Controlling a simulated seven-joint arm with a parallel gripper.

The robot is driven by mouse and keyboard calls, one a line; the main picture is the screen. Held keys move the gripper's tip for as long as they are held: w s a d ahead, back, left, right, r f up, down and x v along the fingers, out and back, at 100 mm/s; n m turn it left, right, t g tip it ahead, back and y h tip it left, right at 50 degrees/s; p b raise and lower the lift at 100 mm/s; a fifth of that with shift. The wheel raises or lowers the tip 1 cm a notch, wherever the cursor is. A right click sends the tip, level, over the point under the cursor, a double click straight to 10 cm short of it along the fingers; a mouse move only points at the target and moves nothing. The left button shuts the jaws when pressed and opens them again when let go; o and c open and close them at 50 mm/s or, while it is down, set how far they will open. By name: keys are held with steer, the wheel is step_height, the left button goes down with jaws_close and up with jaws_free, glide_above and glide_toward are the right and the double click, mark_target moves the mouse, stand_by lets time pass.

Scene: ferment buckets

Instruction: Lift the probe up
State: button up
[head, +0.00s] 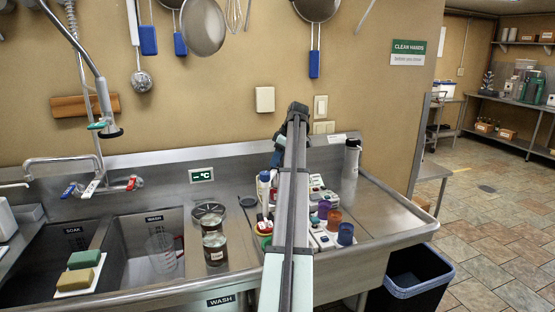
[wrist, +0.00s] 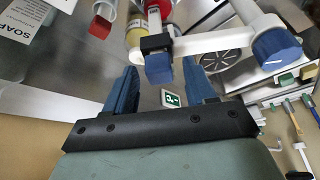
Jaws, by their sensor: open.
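In the wrist view my gripper (wrist: 160,88) has its two blue fingers apart. A white piece with a black clip and a blue squared end (wrist: 159,68) is above the gap between them; I cannot tell whether it is the probe, or whether a finger touches it. A white arm runs from it to a blue round knob (wrist: 277,50) on the right. In the head view my arm hides most of this spot and my fingers cannot be made out. A white upright piece with a blue top (head: 264,178) stands just left of my arm, among small coloured items.
Purple, orange and blue cups (head: 346,234) stand right of my arm, with a steel bottle (head: 351,160) behind. Left are a jar (head: 215,248), a measuring jug (head: 163,252) in the sink and two sponges (head: 80,276). A display (head: 202,175) is on the backsplash.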

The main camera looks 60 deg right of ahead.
steer(key=shift+c, duration=0.4)
jaws_close()
stand_by(0.4)
